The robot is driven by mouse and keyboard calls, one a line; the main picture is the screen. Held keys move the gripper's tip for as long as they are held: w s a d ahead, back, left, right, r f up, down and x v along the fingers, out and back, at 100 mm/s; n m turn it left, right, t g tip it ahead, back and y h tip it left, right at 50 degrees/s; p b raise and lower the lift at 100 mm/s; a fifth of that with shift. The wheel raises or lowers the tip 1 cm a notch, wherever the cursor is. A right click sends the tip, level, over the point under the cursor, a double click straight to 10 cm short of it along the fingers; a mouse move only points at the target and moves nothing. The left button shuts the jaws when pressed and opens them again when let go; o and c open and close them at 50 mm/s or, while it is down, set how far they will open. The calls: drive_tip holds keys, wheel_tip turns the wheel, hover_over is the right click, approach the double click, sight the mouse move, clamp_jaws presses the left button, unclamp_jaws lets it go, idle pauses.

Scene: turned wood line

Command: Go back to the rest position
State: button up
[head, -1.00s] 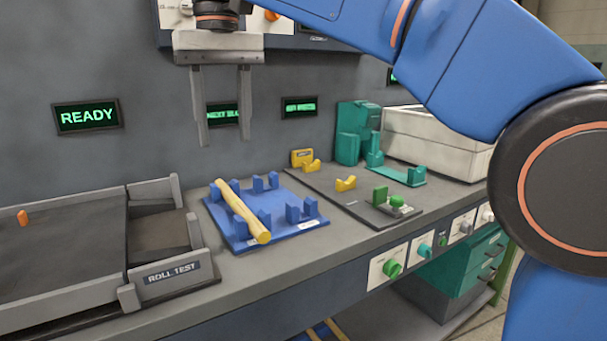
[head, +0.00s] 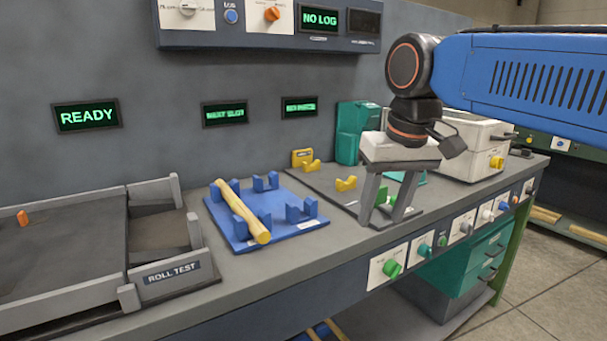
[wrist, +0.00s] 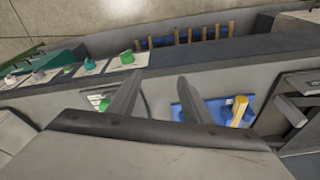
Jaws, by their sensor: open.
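My gripper (head: 386,217) hangs fingers down over the right part of the bench in the head view. Its two fingers are apart with nothing between them. They partly hide the dark plate with the green parts behind them. In the wrist view my gripper (wrist: 160,95) is also open and empty, with the bench front beyond the fingers. A wooden turned piece (head: 243,213) lies across the blue rack (head: 283,232), well to the left of my gripper.
A grey roll test tray (head: 60,265) fills the bench's left. Yellow rests (head: 346,184), a teal holder (head: 350,135) and a white box (head: 468,150) stand toward the back. Green and other knobs (head: 392,268) line the bench front. A control panel (head: 270,25) hangs on the wall.

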drive_tip(key=s+d+f+m, duration=0.1)
drive_tip(key=s+d+f, duration=0.3)
drive_tip(key=f, duration=0.3)
drive_tip(key=s+d+f+m+t, duration=0.1)
drive_tip(key=s+d+f, duration=0.3)
drive_tip(key=f, duration=0.4)
drive_tip(key=s+d+f+t+h, duration=0.1)
drive_tip(key=s+d+f, duration=0.4)
drive_tip(key=d+f, duration=0.1)
drive_tip(key=shift+d+f+m, duration=0.25)
drive_tip(key=shift+f+m, duration=0.15)
drive_tip(key=shift+f, duration=0.3)
